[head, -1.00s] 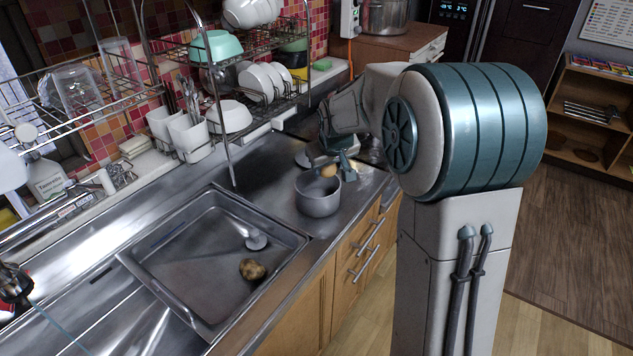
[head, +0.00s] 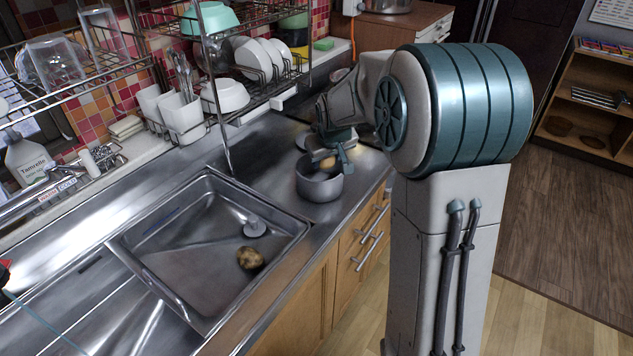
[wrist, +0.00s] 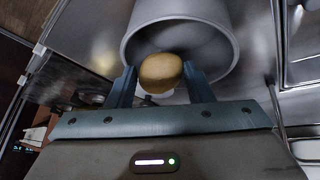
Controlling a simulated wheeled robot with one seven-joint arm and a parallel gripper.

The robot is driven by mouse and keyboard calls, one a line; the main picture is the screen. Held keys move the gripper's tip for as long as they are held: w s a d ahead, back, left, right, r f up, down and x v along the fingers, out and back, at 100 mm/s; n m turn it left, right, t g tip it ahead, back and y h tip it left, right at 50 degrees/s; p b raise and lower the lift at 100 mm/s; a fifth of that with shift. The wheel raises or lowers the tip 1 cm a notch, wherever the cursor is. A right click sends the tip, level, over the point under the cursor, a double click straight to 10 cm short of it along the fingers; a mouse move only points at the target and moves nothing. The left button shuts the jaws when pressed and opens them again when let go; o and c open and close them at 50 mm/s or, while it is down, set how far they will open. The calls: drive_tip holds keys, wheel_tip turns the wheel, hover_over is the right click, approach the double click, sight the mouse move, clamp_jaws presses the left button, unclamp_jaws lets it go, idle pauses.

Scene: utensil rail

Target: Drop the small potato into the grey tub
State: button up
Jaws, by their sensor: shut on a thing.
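The small potato (wrist: 161,71) is light brown and held between the two fingers of my gripper (wrist: 158,88) in the wrist view. In the head view the potato (head: 328,162) shows partly, at the tip of my gripper (head: 336,158). The grey tub (head: 320,187) stands upright on the steel counter to the right of the sink. In the wrist view the tub's open mouth (wrist: 226,38) lies just beyond the potato. My gripper is at the tub's rim, with the potato over or at its opening; I cannot tell how deep.
A larger, darker potato (head: 250,258) lies in the steel sink (head: 165,235) near the drain piece (head: 254,228). A dish rack (head: 225,130) with white bowls and cups stands behind. The counter left of the tub is clear.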

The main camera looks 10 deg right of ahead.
drive_tip(key=o, duration=1.1)
drive_tip(key=v, duration=1.4)
drive_tip(key=s+f+m+g+p, duration=0.1)
drive_tip(key=s+f, duration=0.2)
drive_tip(key=s, duration=0.9)
drive_tip(key=s+f+m+g+p, duration=0.1)
drive_tip(key=s+f, duration=0.3)
drive_tip(key=s, duration=0.8)
drive_tip(key=shift+s+m+g, duration=0.2)
drive_tip(key=shift+m+g, duration=0.2)
drive_tip(key=shift+g, duration=0.1)
